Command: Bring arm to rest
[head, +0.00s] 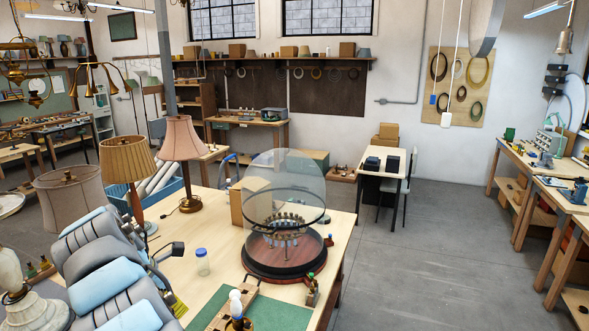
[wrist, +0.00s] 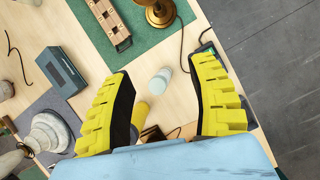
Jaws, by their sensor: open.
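My gripper (wrist: 163,78) shows in the wrist view as two yellow ridged fingers with dark inner pads, spread wide apart. Nothing is held between them. They are above the wooden workbench (wrist: 55,20); a pale round-topped item (wrist: 160,80) and a yellow cylinder (wrist: 140,114) show in the gap, below the fingers. My grey and light-blue arm is at the lower left of the head view, in front of the workbench (head: 215,290). I cannot make out the fingers in the head view.
A glass dome (head: 287,175) on a dark red base, shaded lamps (head: 185,137) and a blue-capped jar (head: 202,262) stand on the bench. A green mat (head: 275,312) and wooden strip (wrist: 107,25) lie there too. Open floor (head: 430,250) is to the right.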

